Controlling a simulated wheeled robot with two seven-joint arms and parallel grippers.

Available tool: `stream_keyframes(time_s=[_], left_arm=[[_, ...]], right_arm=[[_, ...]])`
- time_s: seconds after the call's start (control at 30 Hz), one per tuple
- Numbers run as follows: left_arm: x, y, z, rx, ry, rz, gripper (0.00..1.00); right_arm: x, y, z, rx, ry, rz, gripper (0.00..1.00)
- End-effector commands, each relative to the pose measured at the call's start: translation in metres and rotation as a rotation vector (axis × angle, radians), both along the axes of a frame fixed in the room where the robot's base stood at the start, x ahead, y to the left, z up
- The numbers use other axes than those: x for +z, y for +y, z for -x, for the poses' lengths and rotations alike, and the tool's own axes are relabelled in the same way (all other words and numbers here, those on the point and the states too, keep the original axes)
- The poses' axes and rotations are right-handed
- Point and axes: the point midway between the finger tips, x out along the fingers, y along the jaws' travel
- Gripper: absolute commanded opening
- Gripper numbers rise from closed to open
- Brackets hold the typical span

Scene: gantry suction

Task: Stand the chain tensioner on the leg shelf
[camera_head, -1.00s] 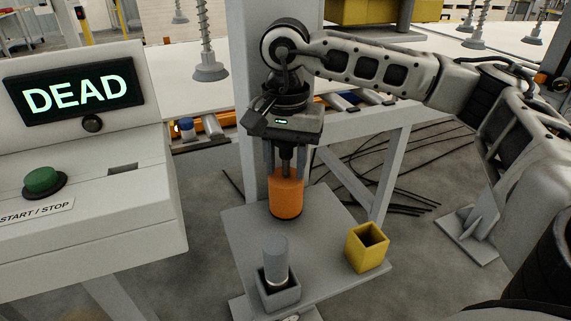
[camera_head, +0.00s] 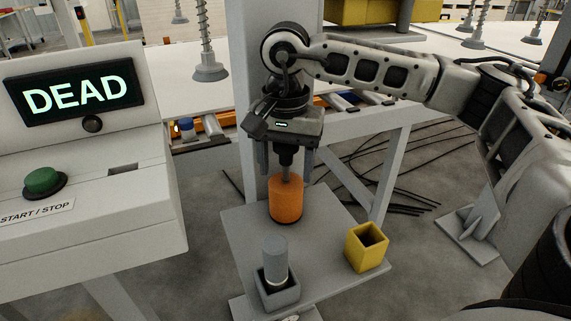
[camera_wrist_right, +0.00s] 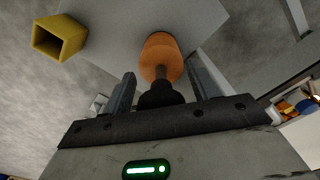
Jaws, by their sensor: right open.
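The chain tensioner (camera_head: 286,201), an orange cylinder with a thin grey stem on top, stands upright on the grey leg shelf (camera_head: 325,215), near its back edge by the post. In the right wrist view the tensioner (camera_wrist_right: 161,55) shows with its stem and a dark knob between the fingers. My right gripper (camera_head: 286,172) is directly above the orange body. Its fingers are spread on both sides of the stem, with gaps, and do not grip it. The open fingers also show in the wrist view (camera_wrist_right: 163,84). My left gripper is not in view.
On the shelf, a grey cylinder (camera_head: 275,255) stands in a grey square holder (camera_head: 278,293) at the front, and a yellow open box (camera_head: 366,248) is at the right. A control console (camera_head: 95,180) with a green button stands left. The grey post (camera_head: 262,60) rises behind.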

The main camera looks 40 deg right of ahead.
Motion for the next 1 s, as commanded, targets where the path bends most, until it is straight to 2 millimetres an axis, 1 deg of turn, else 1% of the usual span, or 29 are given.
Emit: stream_keyframes(time_s=[0.17, 0.3, 0.5, 0.6, 0.7, 1.0], left_arm=[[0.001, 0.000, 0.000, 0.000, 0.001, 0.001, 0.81], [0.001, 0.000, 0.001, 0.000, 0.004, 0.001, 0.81], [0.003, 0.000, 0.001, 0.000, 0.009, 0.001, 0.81], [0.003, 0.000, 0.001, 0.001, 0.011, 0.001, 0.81], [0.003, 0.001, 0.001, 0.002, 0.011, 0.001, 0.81], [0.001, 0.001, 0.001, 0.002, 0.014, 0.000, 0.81]], right_arm=[[0.035, 0.001, -0.001, 0.001, -0.006, -0.001, 0.59], [0.066, 0.001, -0.001, 0.001, -0.006, -0.002, 0.59], [0.102, 0.000, -0.001, 0.001, -0.004, -0.001, 0.59], [0.111, 0.000, 0.000, 0.001, -0.002, 0.000, 0.59], [0.115, 0.000, 0.000, 0.001, -0.002, 0.000, 0.59], [0.116, 0.000, 0.000, 0.001, -0.001, 0.000, 0.59]])
